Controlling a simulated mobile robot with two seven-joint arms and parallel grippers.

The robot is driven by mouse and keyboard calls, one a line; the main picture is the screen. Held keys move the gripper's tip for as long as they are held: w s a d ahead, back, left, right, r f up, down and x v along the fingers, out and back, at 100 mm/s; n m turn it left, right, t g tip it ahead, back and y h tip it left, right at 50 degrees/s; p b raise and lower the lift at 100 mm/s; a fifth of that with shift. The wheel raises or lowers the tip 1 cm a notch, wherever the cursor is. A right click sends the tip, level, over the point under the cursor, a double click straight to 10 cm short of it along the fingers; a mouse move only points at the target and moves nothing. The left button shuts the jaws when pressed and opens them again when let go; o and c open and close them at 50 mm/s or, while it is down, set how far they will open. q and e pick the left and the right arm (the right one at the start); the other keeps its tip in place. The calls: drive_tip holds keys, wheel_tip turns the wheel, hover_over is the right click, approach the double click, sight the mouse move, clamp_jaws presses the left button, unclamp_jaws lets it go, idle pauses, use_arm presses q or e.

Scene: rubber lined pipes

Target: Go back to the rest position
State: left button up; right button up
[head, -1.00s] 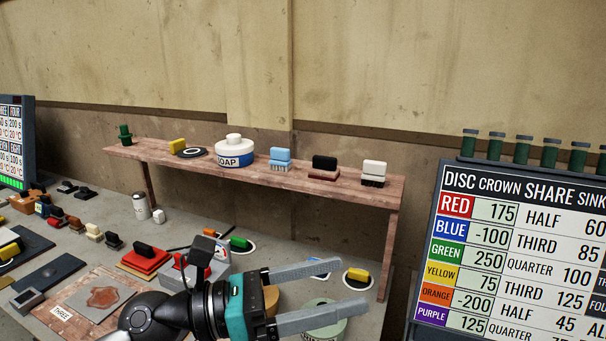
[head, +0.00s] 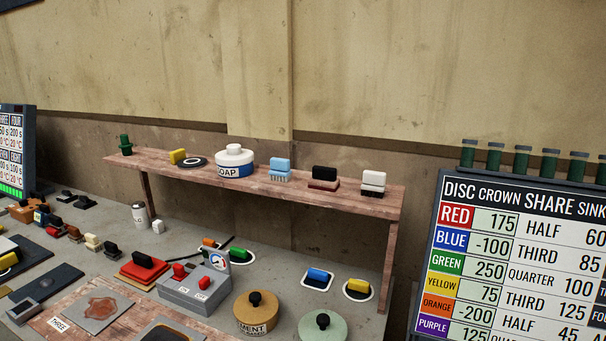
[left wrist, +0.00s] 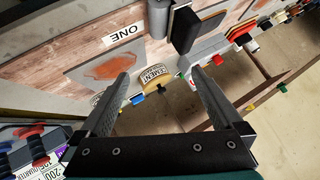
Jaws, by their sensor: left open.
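My left gripper (left wrist: 161,75) shows in the left wrist view. Its two grey fingers are spread apart with nothing between them. The tan cement jar (left wrist: 155,76) appears beyond the fingertips, apart from them. Neither gripper shows in the head view. There the cement jar (head: 255,312) stands on the grey bench with its black knob up, beside a pale green lidded jar (head: 322,328).
A wooden shelf (head: 225,178) carries a soap pot (head: 235,162) and several brushes. A grey box with red knobs (head: 194,290) stands on the bench. A price board (head: 520,255) stands at right and a screen (head: 14,150) at left. Bench space around the jars is visible.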

use_arm(q)
drive_tip(key=s+d+f+n+g+h, duration=0.1)
drive_tip(key=s+f+n+g, duration=0.2)
drive_tip(key=s, duration=0.4)
drive_tip(key=s+d+f+g, duration=0.1)
drive_tip(key=s+f+g, duration=0.25)
drive_tip(key=s, duration=0.25)
wheel_tip(320, 180, down, 24)
drive_tip(key=s+r+g+b, duration=0.1)
drive_tip(key=s, duration=0.1)
drive_tip(key=s+a+f+g, duration=0.1)
drive_tip(key=s+a+f, duration=0.1)
drive_tip(key=s+f, duration=1.3)
drive_tip(key=shift+s+a+f+g+b, duration=0.15)
drive_tip(key=shift+a+f+g+b, duration=0.05)
drive_tip(key=shift+a+g+b, duration=0.2)
